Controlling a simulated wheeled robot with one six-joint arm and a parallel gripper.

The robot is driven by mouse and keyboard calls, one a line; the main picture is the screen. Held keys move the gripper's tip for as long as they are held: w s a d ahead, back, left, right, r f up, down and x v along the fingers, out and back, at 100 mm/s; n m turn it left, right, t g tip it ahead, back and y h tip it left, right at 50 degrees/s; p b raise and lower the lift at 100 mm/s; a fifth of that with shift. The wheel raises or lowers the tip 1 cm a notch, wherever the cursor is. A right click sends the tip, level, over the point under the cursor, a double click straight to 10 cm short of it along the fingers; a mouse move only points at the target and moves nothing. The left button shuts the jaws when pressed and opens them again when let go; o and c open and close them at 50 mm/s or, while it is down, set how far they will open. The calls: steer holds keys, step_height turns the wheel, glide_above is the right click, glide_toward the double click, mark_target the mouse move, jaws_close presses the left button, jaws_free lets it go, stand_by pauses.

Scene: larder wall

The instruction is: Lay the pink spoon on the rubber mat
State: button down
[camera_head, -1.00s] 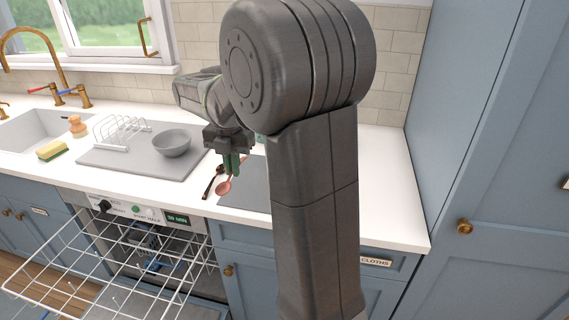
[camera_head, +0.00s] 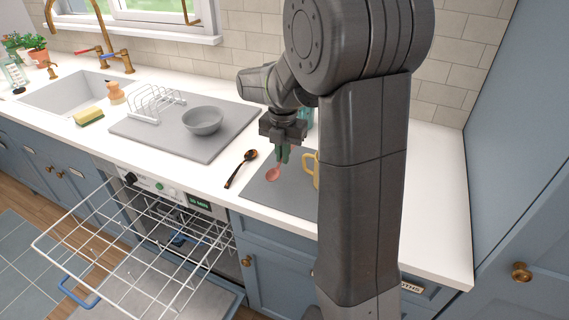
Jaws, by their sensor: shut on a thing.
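My gripper (camera_head: 283,153) is shut on the pink spoon (camera_head: 273,174), just above the right-hand counter area. The spoon hangs steeply, with its bowl end down, in front of a flat grey mat (camera_head: 258,193). I cannot tell whether the bowl end touches that mat. My arm hides the mat's right part. A larger grey mat (camera_head: 197,151) lies to the left, under a white rack and a bowl. I cannot tell from looks alone which mat is rubber.
A dark spoon (camera_head: 241,168) lies on the white counter left of the smaller mat. A yellow mug (camera_head: 316,170) stands partly hidden behind my arm. A grey bowl (camera_head: 202,121) and white rack (camera_head: 157,104) stand on the larger mat. The dishwasher rack (camera_head: 140,245) is pulled out below.

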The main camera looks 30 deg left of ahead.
mark_target(283, 173)
steer(key=shift+f, duration=1.7)
steer(key=shift+f, duration=0.15)
steer(key=c, duration=1.6)
jaws_free()
steer(key=shift+o, duration=0.2)
step_height(283, 173, up, 12)
steer(key=shift+r, duration=0.2)
steer(key=shift+d, duration=0.15)
